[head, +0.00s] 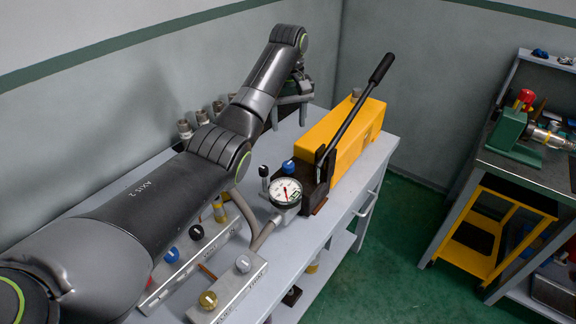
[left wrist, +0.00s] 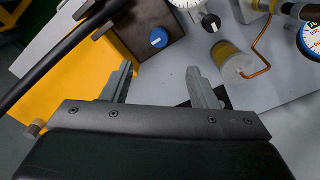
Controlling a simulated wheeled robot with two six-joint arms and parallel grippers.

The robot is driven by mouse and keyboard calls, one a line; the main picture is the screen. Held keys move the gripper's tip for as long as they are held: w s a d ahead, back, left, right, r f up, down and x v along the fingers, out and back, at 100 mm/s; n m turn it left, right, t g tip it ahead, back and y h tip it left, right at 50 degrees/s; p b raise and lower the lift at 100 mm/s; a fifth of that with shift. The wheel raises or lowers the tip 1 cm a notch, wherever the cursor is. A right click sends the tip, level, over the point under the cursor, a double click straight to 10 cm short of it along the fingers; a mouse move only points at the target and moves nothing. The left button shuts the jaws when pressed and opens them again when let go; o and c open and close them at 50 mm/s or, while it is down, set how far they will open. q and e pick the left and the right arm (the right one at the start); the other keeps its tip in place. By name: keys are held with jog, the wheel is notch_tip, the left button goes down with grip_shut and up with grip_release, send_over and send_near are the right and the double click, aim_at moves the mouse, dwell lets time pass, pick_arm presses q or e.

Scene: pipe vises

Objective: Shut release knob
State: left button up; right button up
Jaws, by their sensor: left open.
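The release knob is probably the blue knob (head: 288,166) with a light mark, on the black block at the near end of the yellow hand pump (head: 345,135). In the left wrist view the blue knob (left wrist: 158,38) sits just beyond the fingertips, on the black block (left wrist: 145,22). My left gripper (left wrist: 163,82) is open and empty, its two grey fingers apart and not touching the knob. My right gripper is not in view.
The pump's black lever (head: 357,110) slants up over the yellow body and crosses the left wrist view's upper left. A round gauge (head: 285,193) stands beside the block. Valve blocks with knobs (head: 208,299) lie nearer on the bench. A second bench (head: 530,170) stands right.

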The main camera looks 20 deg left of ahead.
pick_arm(q)
notch_tip(320, 180, down, 3)
jog(key=p, duration=0.1)
send_over(288, 164)
notch_tip(288, 164, down, 5)
jog(key=shift+w+f, duration=0.15)
notch_tip(288, 164, down, 6)
jog(key=shift+r+p, duration=0.25)
jog(key=shift+p, duration=0.15)
jog(key=shift+f, duration=0.45)
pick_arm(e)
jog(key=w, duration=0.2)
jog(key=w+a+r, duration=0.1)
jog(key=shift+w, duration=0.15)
pick_arm(q)
jog(key=shift+c, duration=0.8)
jog(key=c, duration=0.8)
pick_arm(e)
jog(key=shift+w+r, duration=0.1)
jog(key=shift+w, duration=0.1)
